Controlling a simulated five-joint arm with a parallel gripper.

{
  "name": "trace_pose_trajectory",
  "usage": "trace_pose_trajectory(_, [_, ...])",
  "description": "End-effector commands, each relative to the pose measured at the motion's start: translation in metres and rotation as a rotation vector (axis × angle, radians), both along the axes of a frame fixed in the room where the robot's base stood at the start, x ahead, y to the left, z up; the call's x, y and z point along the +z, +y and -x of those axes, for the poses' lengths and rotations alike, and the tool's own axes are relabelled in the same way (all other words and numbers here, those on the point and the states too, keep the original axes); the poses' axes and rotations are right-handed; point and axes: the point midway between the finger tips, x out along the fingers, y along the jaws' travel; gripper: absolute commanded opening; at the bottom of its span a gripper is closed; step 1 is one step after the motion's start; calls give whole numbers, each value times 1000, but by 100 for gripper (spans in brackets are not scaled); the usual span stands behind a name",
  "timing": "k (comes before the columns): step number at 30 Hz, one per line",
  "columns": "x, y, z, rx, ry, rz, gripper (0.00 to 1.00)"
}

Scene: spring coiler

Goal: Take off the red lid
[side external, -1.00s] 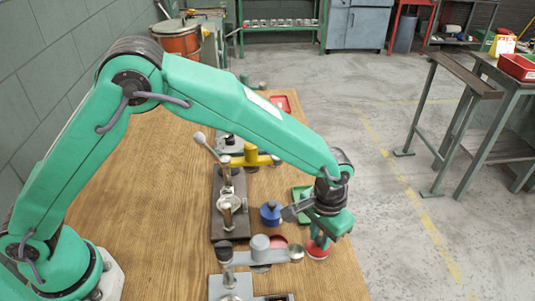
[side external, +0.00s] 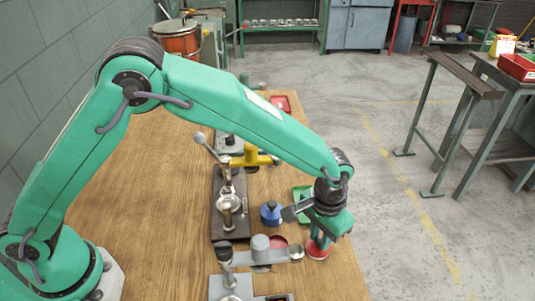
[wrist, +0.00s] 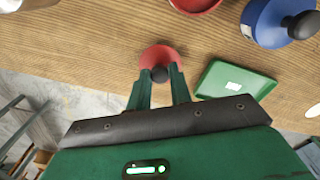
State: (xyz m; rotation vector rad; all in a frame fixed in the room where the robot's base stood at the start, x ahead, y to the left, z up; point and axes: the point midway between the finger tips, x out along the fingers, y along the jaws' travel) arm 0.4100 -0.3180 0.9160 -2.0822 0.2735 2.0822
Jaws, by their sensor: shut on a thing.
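The red lid (wrist: 161,57), round with a black knob, is between the fingertips of my gripper (wrist: 159,75) in the wrist view. The fingers are shut on its knob. In the side view the lid (side external: 318,251) is low beneath my gripper (side external: 319,238), at the right edge of the wooden table. I cannot tell whether it touches the wood. An open red, round vessel (wrist: 195,3) is cut off at the top of the wrist view. In the side view it (side external: 278,242) stands left of the lid, partly behind a grey arm.
A blue pot with a black knob (wrist: 272,20) and a green tray (wrist: 233,79) are close by. A grey fixture arm (side external: 280,255) reaches toward the lid from the left. The table edge and floor lie just beyond the lid.

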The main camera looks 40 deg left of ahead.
Motion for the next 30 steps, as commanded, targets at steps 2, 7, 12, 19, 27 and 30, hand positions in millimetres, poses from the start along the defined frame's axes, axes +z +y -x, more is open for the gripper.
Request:
trace_pose_trajectory(2, [-1, 0, 0, 0, 0, 0, 8])
trace_pose_trajectory(7, [-4, 0, 0, 0, 0, 0, 8])
trace_pose_trajectory(12, [-6, 0, 0, 0, 0, 0, 8])
trace_pose_trajectory(19, [-8, 0, 0, 0, 0, 0, 8])
trace_pose_trajectory(27, [-8, 0, 0, 0, 0, 0, 46])
trace_pose_trajectory(30, [-8, 0, 0, 0, 0, 0, 46])
